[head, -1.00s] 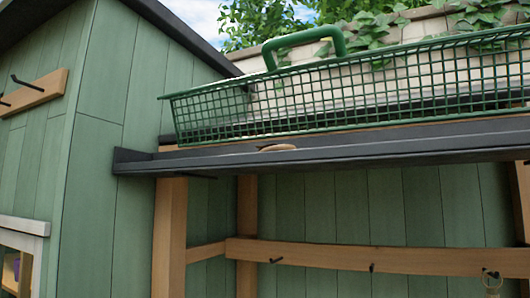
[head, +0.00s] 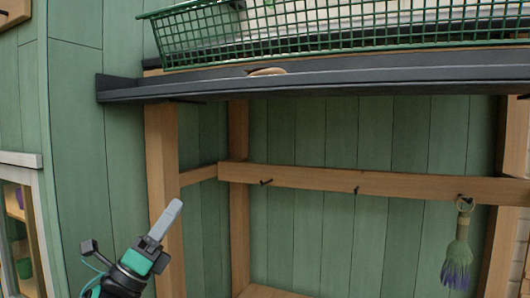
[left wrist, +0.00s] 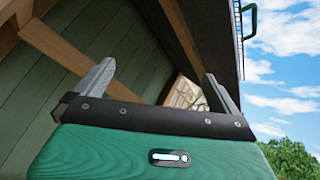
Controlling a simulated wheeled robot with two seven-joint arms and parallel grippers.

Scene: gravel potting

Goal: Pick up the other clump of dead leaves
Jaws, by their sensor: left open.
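No clump of dead leaves is clearly visible in either view. My left gripper (head: 166,222) is raised in front of the wooden post at the lower left of the head view. In the left wrist view my left gripper (left wrist: 158,70) has its two fingers wide apart with nothing between them. My right gripper is not in view.
A green wire basket (head: 330,38) stands on the dark-edged shelf (head: 330,84) overhead. A tan rounded thing (head: 268,71), too little seen to name, lies at the shelf edge. A purple-tipped bundle (head: 457,255) hangs from a hook on the wooden rail (head: 310,180).

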